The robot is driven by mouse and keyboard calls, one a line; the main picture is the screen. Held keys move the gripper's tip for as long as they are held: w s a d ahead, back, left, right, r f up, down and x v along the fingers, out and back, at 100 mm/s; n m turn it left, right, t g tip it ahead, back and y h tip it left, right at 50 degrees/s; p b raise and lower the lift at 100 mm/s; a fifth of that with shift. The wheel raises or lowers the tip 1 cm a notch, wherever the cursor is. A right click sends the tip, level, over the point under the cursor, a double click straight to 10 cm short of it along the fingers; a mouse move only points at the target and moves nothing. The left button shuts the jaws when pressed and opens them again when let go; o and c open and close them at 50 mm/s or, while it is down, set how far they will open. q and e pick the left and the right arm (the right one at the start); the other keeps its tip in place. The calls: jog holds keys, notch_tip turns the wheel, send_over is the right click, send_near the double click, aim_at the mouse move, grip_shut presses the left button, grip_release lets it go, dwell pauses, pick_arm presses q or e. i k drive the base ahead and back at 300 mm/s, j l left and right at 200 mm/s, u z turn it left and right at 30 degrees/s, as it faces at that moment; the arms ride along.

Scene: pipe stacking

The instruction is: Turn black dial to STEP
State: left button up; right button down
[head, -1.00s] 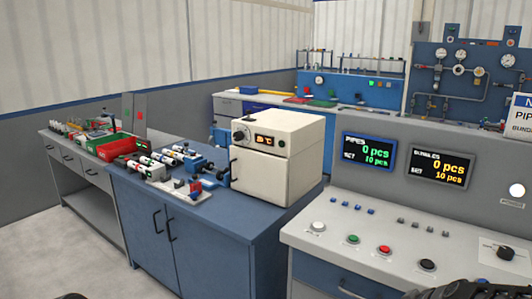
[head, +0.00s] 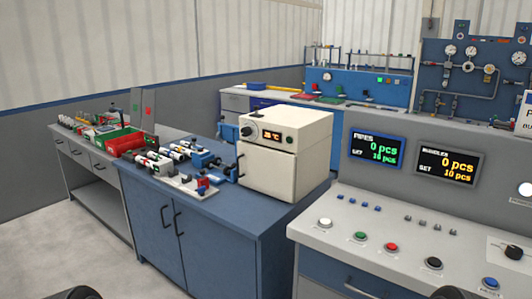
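A black dial (head: 516,251) sits on a pale plate at the right end of the grey control console (head: 345,205). Its markings are too small to read, so I cannot tell which setting it points at. No gripper touches it. Only dark rounded parts of my own arms show at the bottom edge, left and right of the middle. No gripper fingers can be seen.
White, green, red, black and blue push buttons (head: 391,247) line the console's front. Two displays (head: 376,149) read 0 pcs. A cream oven (head: 285,155) with its own dark knob stands on a blue cabinet (head: 190,235), beside pipe fixtures. Floor at the left is clear.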

aim_at(513, 252)
jog(key=k+l, duration=0.2)
jog(key=l, duration=0.15)
jog(key=k+l, duration=0.2)
jog(key=k+l+z, duration=0.1)
jog(key=l, duration=0.35)
jog(key=k+l, duration=0.45)
jog(key=l, duration=0.25)
jog(key=k+l+z, duration=0.1)
jog(key=l, duration=0.25)
jog(key=k+l, duration=0.45)
jog(key=l, duration=0.3)
jog(key=i+j, duration=0.5)
jog(key=i, duration=0.15)
jog(key=i+j, duration=0.55)
jog(key=z, duration=1.7)
jog(key=i+j, duration=0.05)
